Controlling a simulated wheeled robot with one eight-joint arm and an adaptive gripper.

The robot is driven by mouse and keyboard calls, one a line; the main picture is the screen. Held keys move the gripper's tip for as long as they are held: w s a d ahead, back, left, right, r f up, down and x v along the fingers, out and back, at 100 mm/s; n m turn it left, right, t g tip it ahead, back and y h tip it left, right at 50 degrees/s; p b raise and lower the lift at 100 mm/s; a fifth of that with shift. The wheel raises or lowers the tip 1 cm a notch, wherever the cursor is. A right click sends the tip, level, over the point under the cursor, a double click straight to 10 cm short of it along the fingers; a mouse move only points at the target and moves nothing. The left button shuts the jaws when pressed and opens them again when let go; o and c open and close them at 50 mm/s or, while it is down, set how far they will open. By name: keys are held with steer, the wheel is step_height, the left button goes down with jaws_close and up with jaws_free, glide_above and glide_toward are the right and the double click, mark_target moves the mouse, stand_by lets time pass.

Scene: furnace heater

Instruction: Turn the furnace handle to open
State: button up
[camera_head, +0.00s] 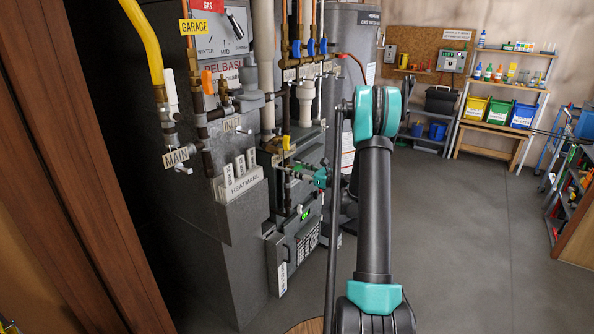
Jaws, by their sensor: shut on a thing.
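The grey furnace (236,215) stands left of centre, with pipes and valves on its front and right side. My gripper (284,168) is at the furnace's right side, among the pipes, below a yellow valve handle (289,144). It reaches in from the right, with its teal wrist part (320,177) behind it. It is shut on what appears to be the furnace handle. The fingers and pipework mostly hide the handle, so its angle is unclear.
A yellow pipe (145,45) and the MAIN tag (176,156) are at the left. A tall grey water heater (352,40) stands behind my arm. Shelves with coloured bins (499,112) line the back wall. The grey floor (470,225) to the right is clear.

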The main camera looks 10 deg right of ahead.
steer(key=n, duration=0.4)
steer(key=shift+n, duration=0.4)
steer(key=shift+s+n, duration=0.1)
steer(key=shift+n, duration=1.7)
steer(key=o, duration=1.2)
steer(key=v, duration=1.2)
